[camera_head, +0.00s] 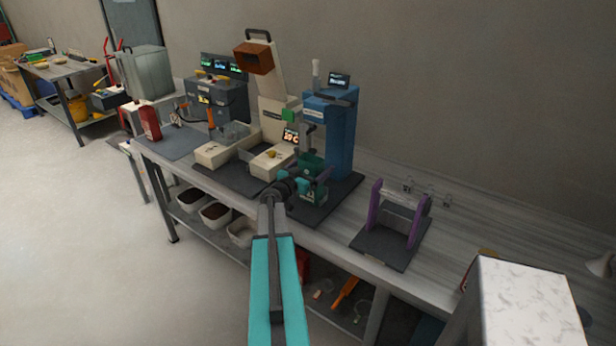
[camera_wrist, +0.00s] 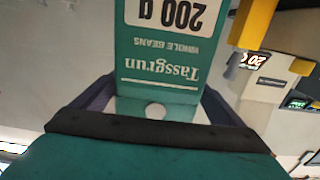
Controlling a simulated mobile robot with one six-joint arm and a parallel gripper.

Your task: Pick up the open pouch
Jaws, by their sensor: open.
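The pouch's open top is not clear.
The blue machine (camera_head: 343,135) stands right behind the pouch. A cream machine with a brown hopper (camera_head: 254,57) stands to its left. A stand with purple uprights (camera_head: 373,206) is to the right on a dark mat. Bare bench (camera_head: 446,232) lies beyond it.

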